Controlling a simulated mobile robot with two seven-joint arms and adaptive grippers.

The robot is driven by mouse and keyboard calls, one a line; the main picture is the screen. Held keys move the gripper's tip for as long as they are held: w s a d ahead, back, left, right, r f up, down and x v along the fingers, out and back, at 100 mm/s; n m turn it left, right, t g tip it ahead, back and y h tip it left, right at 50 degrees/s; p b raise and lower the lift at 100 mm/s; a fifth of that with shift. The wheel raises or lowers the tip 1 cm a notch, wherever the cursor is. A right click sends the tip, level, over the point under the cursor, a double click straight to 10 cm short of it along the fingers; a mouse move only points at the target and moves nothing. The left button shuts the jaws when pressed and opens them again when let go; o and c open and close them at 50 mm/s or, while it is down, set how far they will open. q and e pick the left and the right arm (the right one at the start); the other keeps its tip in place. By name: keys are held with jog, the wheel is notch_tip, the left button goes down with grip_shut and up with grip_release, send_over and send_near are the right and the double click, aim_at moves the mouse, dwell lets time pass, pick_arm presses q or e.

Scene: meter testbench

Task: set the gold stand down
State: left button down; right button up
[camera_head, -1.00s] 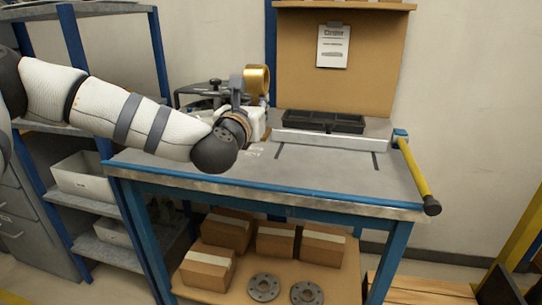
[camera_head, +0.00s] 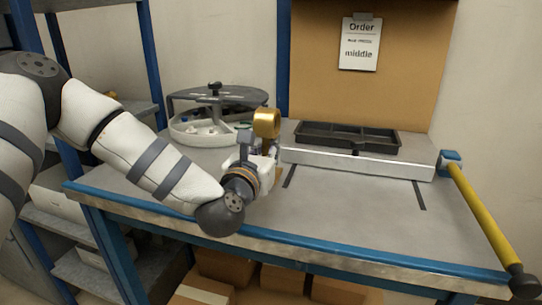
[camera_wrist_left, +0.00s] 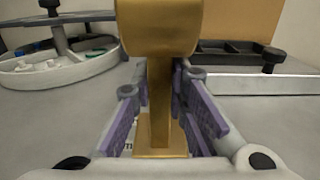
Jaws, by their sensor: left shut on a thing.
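The gold stand (camera_head: 267,123) has a round gold head on a narrow stem, and it is upright at the middle of the workbench (camera_head: 330,205). In the left wrist view its head (camera_wrist_left: 160,25) fills the top middle, with the stem and a square gold base below. My left gripper (camera_head: 262,155) is shut around the stem, one purple-padded finger on each side in the left wrist view (camera_wrist_left: 161,90). I cannot tell whether the base touches the bench top. My arm and hand hide part of the stand in the head view. My right gripper is out of view.
A black compartment tray (camera_head: 350,137) lies behind a pale rail (camera_head: 355,163) at the back right. A round white tray (camera_head: 195,130) stands left of the stand. A yellow-handled lever (camera_head: 485,215) is at the right edge. The front-right bench top is clear.

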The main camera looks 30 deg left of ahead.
pick_arm(q)
notch_tip(320, 180, down, 2)
jog(key=shift+f, duration=0.1)
jog(key=shift+s+r, duration=0.2)
jog(key=shift+r, duration=0.25)
jog(key=c, duration=2)
grip_release()
jog(key=shift+f, duration=0.3)
jog(key=o, duration=0.4)
jog(key=shift+r, duration=0.1)
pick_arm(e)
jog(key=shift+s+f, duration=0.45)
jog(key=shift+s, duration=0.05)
